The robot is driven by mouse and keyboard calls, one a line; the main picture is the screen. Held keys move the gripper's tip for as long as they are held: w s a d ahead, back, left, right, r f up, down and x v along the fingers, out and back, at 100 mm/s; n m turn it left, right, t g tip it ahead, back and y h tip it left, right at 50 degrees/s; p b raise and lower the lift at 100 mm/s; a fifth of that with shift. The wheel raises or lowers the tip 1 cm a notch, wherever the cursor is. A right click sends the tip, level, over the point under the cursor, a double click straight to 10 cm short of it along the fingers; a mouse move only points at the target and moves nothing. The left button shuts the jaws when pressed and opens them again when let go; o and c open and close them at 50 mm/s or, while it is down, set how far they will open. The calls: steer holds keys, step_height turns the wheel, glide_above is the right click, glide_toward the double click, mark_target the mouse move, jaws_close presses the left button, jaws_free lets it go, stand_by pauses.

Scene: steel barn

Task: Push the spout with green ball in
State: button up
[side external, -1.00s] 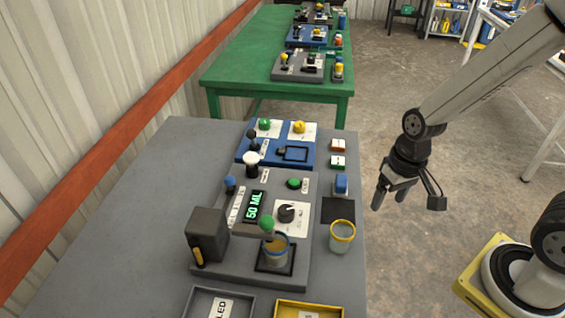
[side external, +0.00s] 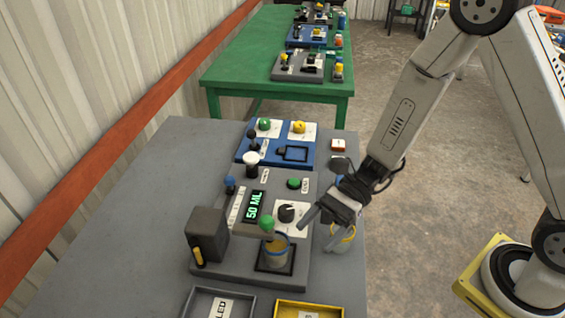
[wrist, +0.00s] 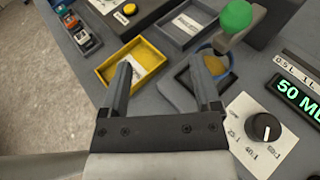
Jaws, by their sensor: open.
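The spout's green ball (side external: 267,223) stands at the end of the spout arm on the grey dispenser panel (side external: 215,273). Below it is a cup with yellow content (side external: 277,252) in a dark square recess. In the wrist view the green ball (wrist: 236,16) is at the upper right, beyond the fingers, and the cup (wrist: 216,64) shows partly behind the right finger. My gripper (side external: 309,229) is open and empty, to the right of the green ball and apart from it. In the wrist view my gripper's (wrist: 165,75) two fingers point toward the cup and the yellow tray.
A black dial (side external: 287,212) on a white plate and a "50 ML" display (side external: 254,206) are close to my gripper. Yellow (side external: 309,309) and grey (side external: 218,302) trays lie at the front. A blue panel (side external: 277,150) is behind.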

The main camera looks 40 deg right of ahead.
mark_target(258, 234)
steer(key=w+m+t+y, duration=0.1)
steer(key=w+m, duration=0.1)
steer(key=w+m+t+y, duration=0.1)
steer(key=w+t, duration=0.1)
steer(key=w+a+m+t+y, duration=0.1)
steer(key=m+t, duration=0.1)
steer(key=shift+w+r+m, duration=0.1)
steer(key=shift+w+m, duration=0.2)
steer(key=shift+w, duration=0.1)
steer(key=shift+w+a, duration=0.25)
steer(key=shift+a, duration=1)
steer(key=shift+w+a, duration=0.25)
steer(key=shift+a, duration=1.05)
steer(key=shift+w+a, duration=0.25)
steer(key=shift+a, duration=1)
jaws_close()
